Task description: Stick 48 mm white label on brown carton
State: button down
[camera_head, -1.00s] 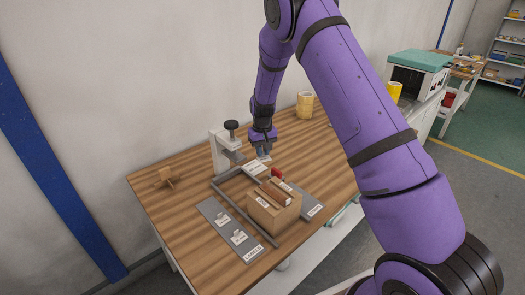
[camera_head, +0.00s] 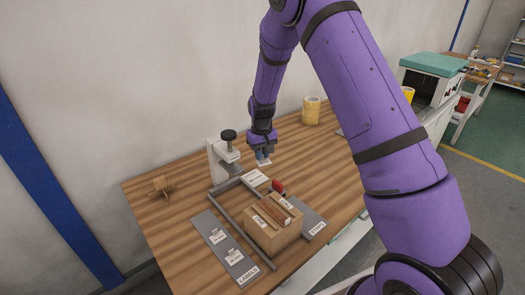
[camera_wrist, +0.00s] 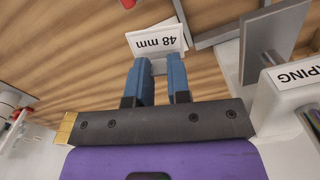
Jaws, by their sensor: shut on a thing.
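My gripper (camera_head: 263,154) is above the wooden workbench, behind the carton and just right of the clamp stand. Its blue fingers (camera_wrist: 158,82) are shut on a white label (camera_wrist: 156,41) reading "48 mm", upside down in the wrist view. The label also shows as a small white piece below the fingers in the head view (camera_head: 264,163). The brown carton (camera_head: 271,240) sits in front of the gripper within a grey frame, apart from the held label. White labels with dark lettering and a brown strip show on its top.
A grey LABELS board (camera_head: 222,246) lies left of the carton, with white labels on it. A clamp stand (camera_head: 216,163) rises behind the frame. A red item (camera_head: 278,186) is close behind the carton. A tape roll (camera_head: 311,111) stands farther back. The bench's left side is mostly clear.

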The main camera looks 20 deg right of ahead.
aim_at(265, 205)
jog(key=shift+s+a+r+n, duration=0.2)
jog(key=shift+s+a+n, duration=0.5)
jog(key=shift+s, duration=2.1)
jog(key=shift+s+a+r+n, duration=0.25)
jog(key=shift+s+a, duration=0.9)
jog(key=shift+s, duration=1.7)
jog(key=shift+s+a+r+n, duration=0.15)
jog(key=shift+s+a+n, duration=0.6)
jog(key=shift+s, duration=2.05)
jog(key=shift+a+f, duration=0.1)
jog(key=shift+a, duration=0.05)
jog(key=shift+f, duration=1.1)
jog(key=shift+f, duration=1.15)
jog(key=c, duration=0.8)
grip_release()
jog(key=shift+o, duration=0.2)
